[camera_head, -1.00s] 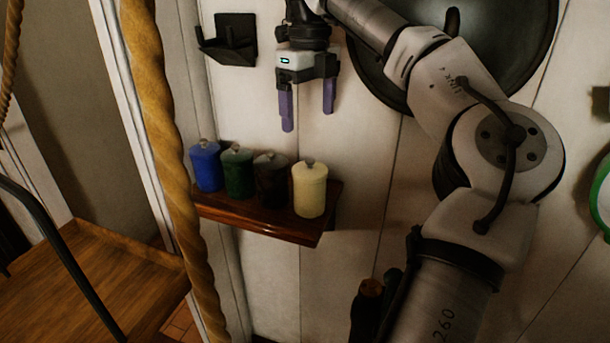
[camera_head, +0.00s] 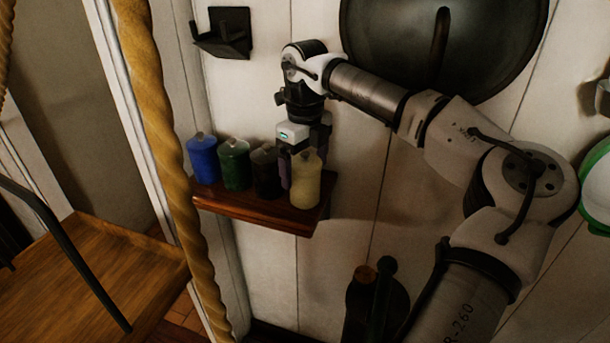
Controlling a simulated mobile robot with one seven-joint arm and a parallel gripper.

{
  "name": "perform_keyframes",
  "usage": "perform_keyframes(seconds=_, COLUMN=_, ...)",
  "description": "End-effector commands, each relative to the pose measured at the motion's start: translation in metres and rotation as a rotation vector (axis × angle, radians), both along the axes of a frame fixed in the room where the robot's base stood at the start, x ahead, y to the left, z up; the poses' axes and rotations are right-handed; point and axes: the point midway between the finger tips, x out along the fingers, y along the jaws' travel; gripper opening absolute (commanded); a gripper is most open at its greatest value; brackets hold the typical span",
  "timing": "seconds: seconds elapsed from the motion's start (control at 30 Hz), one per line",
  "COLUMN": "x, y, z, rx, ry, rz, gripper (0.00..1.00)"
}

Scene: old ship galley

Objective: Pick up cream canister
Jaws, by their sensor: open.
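The cream canister (camera_head: 307,186) stands upright at the right end of a small brown wall shelf (camera_head: 262,212), with a small knob on its lid. My gripper (camera_head: 301,170) points down at the canister, open. One purple finger shows at the canister's left side, between it and the black canister (camera_head: 266,173). The other finger is mostly hidden behind the canister's top right. I cannot tell whether the fingers touch it.
A green canister (camera_head: 234,166) and a blue canister (camera_head: 203,160) stand in the row to the left. A thick rope (camera_head: 160,130) hangs left of the shelf. A black wall bracket (camera_head: 226,33) and a large dark round pan (camera_head: 440,45) are above.

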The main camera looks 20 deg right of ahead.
Motion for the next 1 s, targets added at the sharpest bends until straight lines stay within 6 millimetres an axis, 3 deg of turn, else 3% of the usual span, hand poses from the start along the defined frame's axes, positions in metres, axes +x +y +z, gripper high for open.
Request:
perform_keyframes(seconds=0.27, x=0.0002, y=0.0000, z=-0.0033, rx=0.001, ry=-0.001, rz=0.000, gripper=0.86)
perform_keyframes(seconds=0.7, x=0.0002, y=0.0002, z=-0.0027, rx=0.000, ry=-0.001, rz=0.001, gripper=0.28)
perform_keyframes(seconds=1.0, x=0.0004, y=0.0003, z=-0.0007, rx=-0.001, ry=-0.003, rz=0.000, gripper=0.27)
